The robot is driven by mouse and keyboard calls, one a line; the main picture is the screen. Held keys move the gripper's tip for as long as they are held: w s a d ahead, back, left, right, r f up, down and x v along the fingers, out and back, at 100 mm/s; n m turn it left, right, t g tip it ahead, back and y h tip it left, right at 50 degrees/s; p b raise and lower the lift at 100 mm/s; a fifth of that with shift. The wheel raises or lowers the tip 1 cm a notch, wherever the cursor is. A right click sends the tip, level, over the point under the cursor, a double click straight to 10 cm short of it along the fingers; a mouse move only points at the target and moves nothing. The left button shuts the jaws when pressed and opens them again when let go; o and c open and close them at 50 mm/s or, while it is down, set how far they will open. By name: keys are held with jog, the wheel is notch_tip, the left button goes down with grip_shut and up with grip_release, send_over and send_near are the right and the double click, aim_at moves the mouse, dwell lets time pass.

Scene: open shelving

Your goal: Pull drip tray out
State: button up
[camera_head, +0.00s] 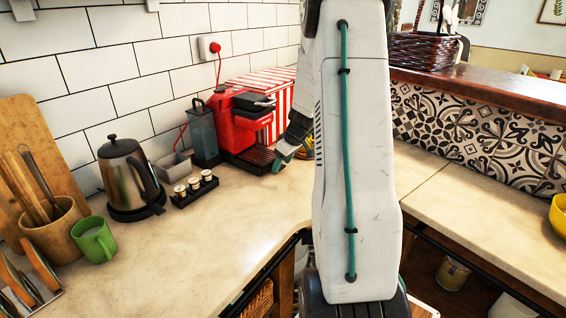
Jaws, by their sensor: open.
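The red coffee machine (238,122) stands on the counter against the tiled wall. Its dark, slatted drip tray (254,158) sits at the machine's base and sticks out toward the front right. My gripper (281,160) is open and close to the right front end of the drip tray. I cannot tell whether it touches the tray. My large white arm link fills the middle of the view and hides what lies behind it.
A small rack of capsules (194,188), a grey container (173,166) and a kettle (130,175) stand left of the machine. A green mug (95,240) and a wooden utensil pot (52,228) are at the left. The counter (200,245) in front is clear.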

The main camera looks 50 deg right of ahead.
grip_shut()
jog(key=s, duration=0.8)
jog(key=shift+d, duration=0.3)
grip_release()
jog(key=v, duration=0.7)
jog(key=shift+s+r, duration=0.2)
jog(key=shift+r, duration=0.15)
